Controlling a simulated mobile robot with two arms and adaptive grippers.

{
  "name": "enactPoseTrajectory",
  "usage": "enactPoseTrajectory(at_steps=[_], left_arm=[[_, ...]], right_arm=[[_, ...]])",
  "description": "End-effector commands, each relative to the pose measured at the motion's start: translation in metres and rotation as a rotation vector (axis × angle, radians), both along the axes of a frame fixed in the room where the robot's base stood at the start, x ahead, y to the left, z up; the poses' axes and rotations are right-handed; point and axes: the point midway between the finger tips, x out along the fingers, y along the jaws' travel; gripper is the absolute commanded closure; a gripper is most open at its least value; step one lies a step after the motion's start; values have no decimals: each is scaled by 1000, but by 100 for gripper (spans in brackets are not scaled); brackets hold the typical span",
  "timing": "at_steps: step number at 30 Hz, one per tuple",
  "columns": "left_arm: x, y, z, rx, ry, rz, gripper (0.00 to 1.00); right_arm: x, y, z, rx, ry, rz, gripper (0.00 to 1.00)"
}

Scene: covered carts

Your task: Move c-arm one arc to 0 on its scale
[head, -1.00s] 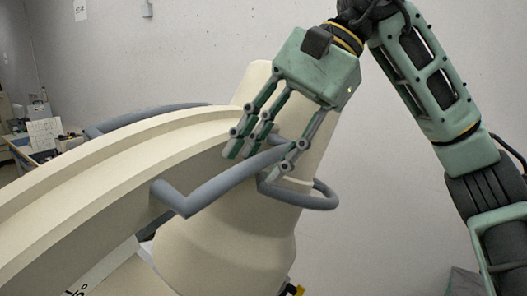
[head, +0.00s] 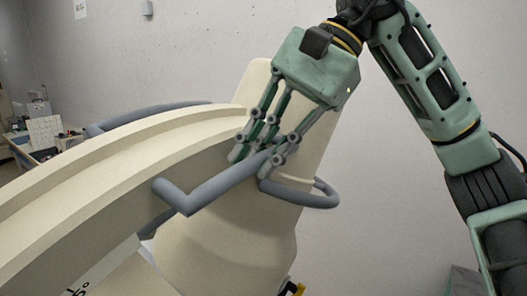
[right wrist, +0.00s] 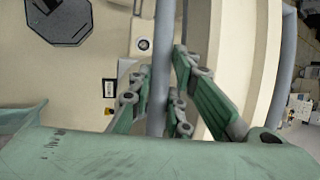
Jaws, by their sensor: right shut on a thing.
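The cream C-arm arc (head: 95,170) sweeps from the lower left up to the cream housing (head: 225,225) in the head view. A grey handle bar (head: 205,188) is fixed along the arc's near side. My right gripper (head: 262,155) is shut on this handle near its upper end; its fingers hide that part. In the right wrist view the handle (right wrist: 157,100) runs between the fingers, beside the cream arc (right wrist: 235,60). Part of the scale (head: 82,288) shows at the lower left edge of the head view; its reading cannot be made out. My left gripper is out of view.
A second grey rail (head: 150,115) runs along the arc's far side. A grey loop handle (head: 310,195) stands out from the housing just below my right gripper. A cluttered desk (head: 45,145) is far left. A plain wall is behind.

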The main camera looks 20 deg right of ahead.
Motion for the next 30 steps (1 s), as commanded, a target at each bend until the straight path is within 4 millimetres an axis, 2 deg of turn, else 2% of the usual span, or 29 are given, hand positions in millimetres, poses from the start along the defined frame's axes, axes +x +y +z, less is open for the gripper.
enactPoseTrajectory(at_steps=[6, 10, 18, 23, 30], left_arm=[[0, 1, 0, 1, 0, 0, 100], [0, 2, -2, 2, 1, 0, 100], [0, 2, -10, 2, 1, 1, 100], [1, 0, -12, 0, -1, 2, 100], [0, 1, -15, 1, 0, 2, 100]], right_arm=[[-1, 1, -1, -3, 3, 0, 100], [-7, 10, -2, -17, -6, 1, 100], [-38, 52, -5, -78, -46, -6, 100], [-50, 69, -6, -100, -65, -19, 100], [-75, 103, -10, -146, -108, -32, 100]])
